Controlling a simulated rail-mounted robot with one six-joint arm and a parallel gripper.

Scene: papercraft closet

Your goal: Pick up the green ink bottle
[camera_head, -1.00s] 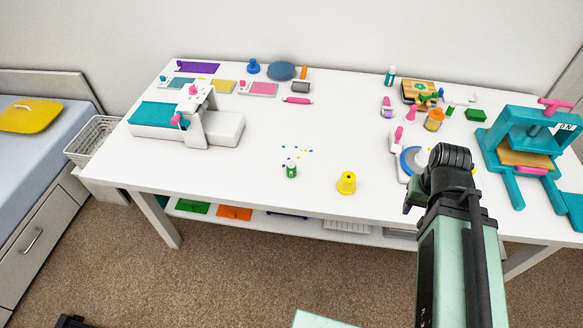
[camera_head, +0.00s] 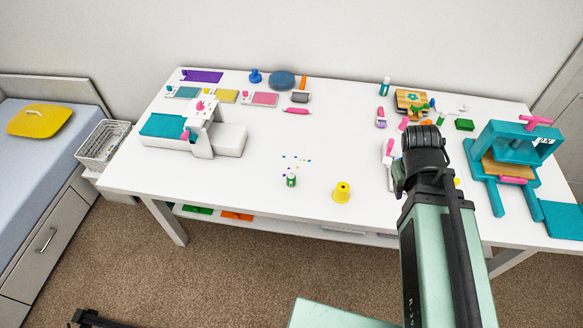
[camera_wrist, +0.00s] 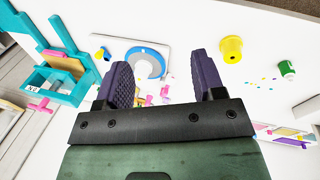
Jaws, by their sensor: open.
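The green ink bottle (camera_head: 291,180) is a small green bottle with a white cap. It stands upright near the table's front edge, left of the yellow cup-shaped piece (camera_head: 341,193), with small coloured specks behind it. In the wrist view the green bottle (camera_wrist: 287,68) is at the right edge, well to the side of my gripper (camera_wrist: 166,84). My gripper is open, with its two dark purple fingers apart and nothing between them. It is away from the bottle. In the head view my arm hides the gripper's fingers.
The white table (camera_head: 245,185) has a teal press (camera_head: 507,160) on the right and a white-and-teal machine (camera_head: 195,132) on the left. Ink pads, rollers and stamps line the back. The yellow piece also shows in the wrist view (camera_wrist: 231,50). The table's middle is largely clear.

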